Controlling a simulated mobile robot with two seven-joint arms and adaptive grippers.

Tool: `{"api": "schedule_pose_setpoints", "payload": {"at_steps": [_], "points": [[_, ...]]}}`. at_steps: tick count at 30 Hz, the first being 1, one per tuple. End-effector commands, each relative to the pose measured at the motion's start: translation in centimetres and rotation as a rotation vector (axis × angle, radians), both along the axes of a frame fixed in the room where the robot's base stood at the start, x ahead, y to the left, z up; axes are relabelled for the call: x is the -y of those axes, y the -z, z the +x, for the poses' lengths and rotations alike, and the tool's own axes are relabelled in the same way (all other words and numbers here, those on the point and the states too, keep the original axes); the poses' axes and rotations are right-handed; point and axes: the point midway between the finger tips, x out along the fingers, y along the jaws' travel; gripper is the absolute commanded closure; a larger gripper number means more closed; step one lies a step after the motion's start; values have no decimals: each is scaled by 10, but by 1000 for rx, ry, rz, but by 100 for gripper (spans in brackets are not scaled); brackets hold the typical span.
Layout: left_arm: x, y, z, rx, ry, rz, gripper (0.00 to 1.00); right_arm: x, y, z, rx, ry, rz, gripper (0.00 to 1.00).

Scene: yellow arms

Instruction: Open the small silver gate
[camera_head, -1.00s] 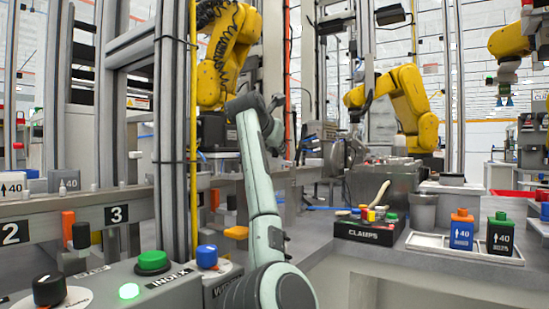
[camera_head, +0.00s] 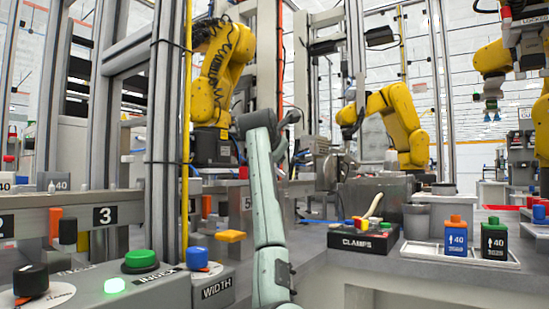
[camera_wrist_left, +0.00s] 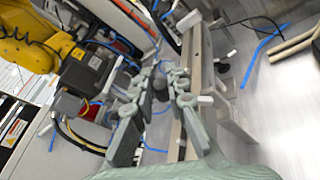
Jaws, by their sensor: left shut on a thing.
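My left arm rises through the middle of the head view, and its wrist (camera_head: 258,120) is beside the rail line. A long silver rail (camera_wrist_left: 194,75) runs close beside the right finger. I cannot tell clearly which silver part is the small gate. My right gripper is in neither view.
A control panel with a green button (camera_head: 140,260) and blue knob (camera_head: 197,257) is at lower left. A black CLAMPS box (camera_head: 362,244) and orange-capped (camera_head: 456,238) and green-capped bottles (camera_head: 494,240) stand right. Yellow robot arms (camera_head: 218,85) are behind. A grey post (camera_head: 168,130) stands left.

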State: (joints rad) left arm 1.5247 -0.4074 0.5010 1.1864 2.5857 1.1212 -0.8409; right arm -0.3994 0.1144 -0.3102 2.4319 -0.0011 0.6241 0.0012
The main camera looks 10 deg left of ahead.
Motion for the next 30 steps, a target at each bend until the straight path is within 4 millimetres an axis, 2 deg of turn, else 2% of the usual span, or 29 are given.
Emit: {"api": "schedule_pose_setpoints", "payload": {"at_steps": [5,6,11,22,26,30], "points": [[0,-1,0,2,0,0,100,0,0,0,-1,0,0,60],[0,-1,0,2,0,0,84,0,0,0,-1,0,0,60],[0,-1,0,1,0,-1,64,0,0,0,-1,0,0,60],[0,-1,-5,1,0,-1,64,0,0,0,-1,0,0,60],[1,-4,-22,2,-2,1,64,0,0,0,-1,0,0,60],[4,-10,-52,5,-2,0,64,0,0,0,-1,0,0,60]]}}
